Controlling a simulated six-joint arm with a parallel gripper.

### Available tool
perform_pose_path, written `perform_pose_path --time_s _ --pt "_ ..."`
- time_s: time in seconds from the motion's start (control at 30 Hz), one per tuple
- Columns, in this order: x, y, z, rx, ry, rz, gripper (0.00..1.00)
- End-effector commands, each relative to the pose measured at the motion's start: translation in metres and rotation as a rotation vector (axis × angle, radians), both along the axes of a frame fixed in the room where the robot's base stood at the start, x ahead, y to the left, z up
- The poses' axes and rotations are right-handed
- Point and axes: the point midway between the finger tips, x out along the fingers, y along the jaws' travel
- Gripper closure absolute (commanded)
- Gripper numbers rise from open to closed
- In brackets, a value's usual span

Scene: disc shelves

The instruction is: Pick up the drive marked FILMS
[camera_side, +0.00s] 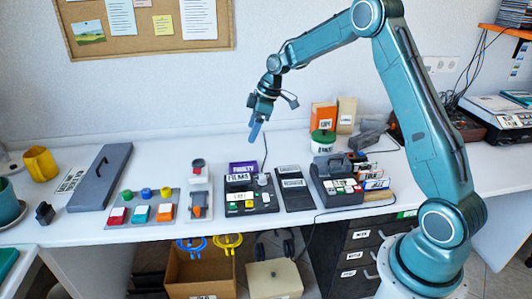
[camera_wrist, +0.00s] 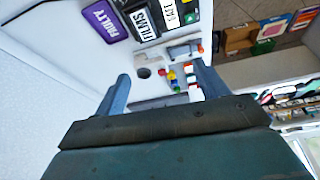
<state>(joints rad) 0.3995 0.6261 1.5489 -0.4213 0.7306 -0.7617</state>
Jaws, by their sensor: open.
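The drive marked FILMS (camera_side: 238,179) is a dark box with a white label, at the middle of the white table in the side view. A second white label and several coloured buttons show in front of its FILMS label. In the wrist view the FILMS drive (camera_wrist: 143,22) is at the top, cut off by the picture's edge. My gripper (camera_side: 254,132) hangs above and behind the drive, well clear of it. In the wrist view my gripper (camera_wrist: 160,85) has its two fingers apart with nothing held between them.
A purple FAULTY box (camera_side: 243,166) stands right behind the drive. A dark labelled slab (camera_side: 293,188) lies to its right and a grey stand (camera_side: 198,190) to its left. A panel with coloured buttons (camera_side: 140,208) is further left. A thin cable rises behind the drive.

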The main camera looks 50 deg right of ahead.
Motion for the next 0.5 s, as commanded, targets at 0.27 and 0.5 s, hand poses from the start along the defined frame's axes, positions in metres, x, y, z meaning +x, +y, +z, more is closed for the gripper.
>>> perform_pose_path --time_s 0.27,0.5 --pt "0.022 -0.031 -0.063 0.026 -0.006 0.079 0.27" --pt "0.027 -0.039 -0.082 0.033 -0.012 0.107 0.27"
